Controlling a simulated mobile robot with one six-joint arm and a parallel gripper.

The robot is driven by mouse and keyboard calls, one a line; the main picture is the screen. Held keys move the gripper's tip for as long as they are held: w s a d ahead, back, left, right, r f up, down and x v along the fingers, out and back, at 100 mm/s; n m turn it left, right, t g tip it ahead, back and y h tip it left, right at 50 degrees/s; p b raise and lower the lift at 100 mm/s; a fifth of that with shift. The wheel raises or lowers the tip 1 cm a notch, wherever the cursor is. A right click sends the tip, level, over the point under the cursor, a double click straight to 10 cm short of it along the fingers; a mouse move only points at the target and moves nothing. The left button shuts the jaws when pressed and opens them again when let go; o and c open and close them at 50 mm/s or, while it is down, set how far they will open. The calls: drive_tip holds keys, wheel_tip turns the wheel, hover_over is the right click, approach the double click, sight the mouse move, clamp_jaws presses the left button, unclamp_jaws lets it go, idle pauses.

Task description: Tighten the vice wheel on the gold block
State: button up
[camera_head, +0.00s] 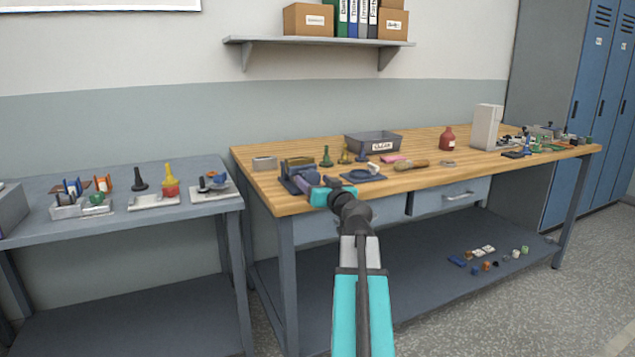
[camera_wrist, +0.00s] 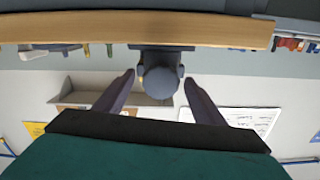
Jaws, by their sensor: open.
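The vice (camera_head: 291,184) is a dark blue-grey fixture near the front left corner of the wooden bench. In the wrist view its grey rounded wheel (camera_wrist: 160,82) stands out below the bench edge, seen end-on, with small side lobes. My gripper (camera_head: 308,182) is at the vice's front right side. In the wrist view my gripper (camera_wrist: 159,86) is open, with one finger on each side of the wheel and gaps between.
A green piece (camera_head: 326,157) and a gold piece (camera_head: 345,155) stand behind the vice. A grey side table (camera_head: 40,219) stands left.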

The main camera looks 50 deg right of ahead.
drive_tip(key=c, duration=1.1)
drive_tip(key=shift+o, duration=0.2)
drive_tip(key=shift+m, duration=2.3)
